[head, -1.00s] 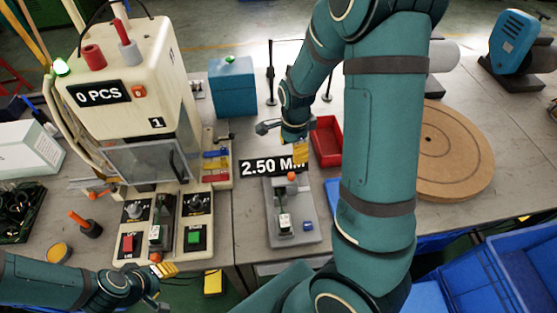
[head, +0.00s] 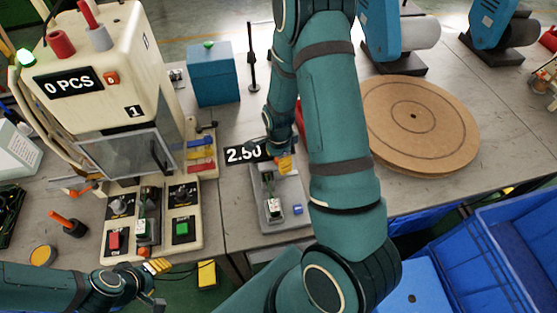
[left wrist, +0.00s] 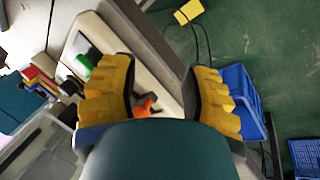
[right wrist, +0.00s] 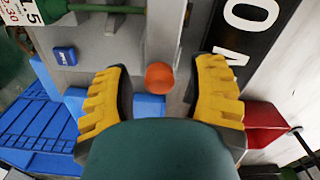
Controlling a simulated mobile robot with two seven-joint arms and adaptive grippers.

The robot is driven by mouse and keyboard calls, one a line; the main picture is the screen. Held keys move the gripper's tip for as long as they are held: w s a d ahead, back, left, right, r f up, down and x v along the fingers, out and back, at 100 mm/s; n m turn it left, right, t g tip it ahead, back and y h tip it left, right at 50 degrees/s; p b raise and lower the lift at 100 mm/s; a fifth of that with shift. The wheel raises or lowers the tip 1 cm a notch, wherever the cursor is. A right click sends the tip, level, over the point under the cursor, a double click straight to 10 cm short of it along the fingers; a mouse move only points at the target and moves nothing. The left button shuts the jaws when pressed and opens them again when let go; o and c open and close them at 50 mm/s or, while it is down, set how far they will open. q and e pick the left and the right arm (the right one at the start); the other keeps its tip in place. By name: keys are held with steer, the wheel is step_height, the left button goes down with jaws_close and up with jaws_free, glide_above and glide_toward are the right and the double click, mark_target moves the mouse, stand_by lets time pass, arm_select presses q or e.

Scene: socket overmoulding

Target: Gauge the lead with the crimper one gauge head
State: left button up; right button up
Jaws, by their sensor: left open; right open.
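The gauge head (head: 265,220) is a grey block on the bench beside a black display partly reading 2.50 (head: 243,154). A small white-labelled piece with a green rod (head: 272,207) sits on it, and also shows at the upper left of the right wrist view (right wrist: 24,12). My right gripper (head: 285,165) is open at the gauge's far end. In the right wrist view an orange ball (right wrist: 159,78) lies between its fingers, with gaps either side. My left gripper (head: 158,281) is open and empty at the front edge of crimper one (head: 125,120). I cannot make out a separate lead.
A similar white-and-green piece (head: 143,229) sits in crimper one, between a red button (head: 114,241) and a green button (head: 182,228). A blue box (head: 213,82) stands behind. A round brown board (head: 425,125) and blue crates (head: 515,240) are at the right.

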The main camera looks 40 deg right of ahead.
steer(key=shift+f, duration=0.1)
jaws_close()
steer(key=s+d, duration=0.1)
steer(key=d, duration=0.1)
steer(key=s+d, duration=0.1)
steer(key=d, duration=0.1)
steer(key=shift+s+b, duration=0.15)
steer(key=shift+b, duration=0.2)
steer(key=shift+c, duration=0.7)
jaws_free()
steer(key=shift+d, duration=0.1)
steer(key=shift+o, duration=0.7)
steer(key=shift+d, duration=0.1)
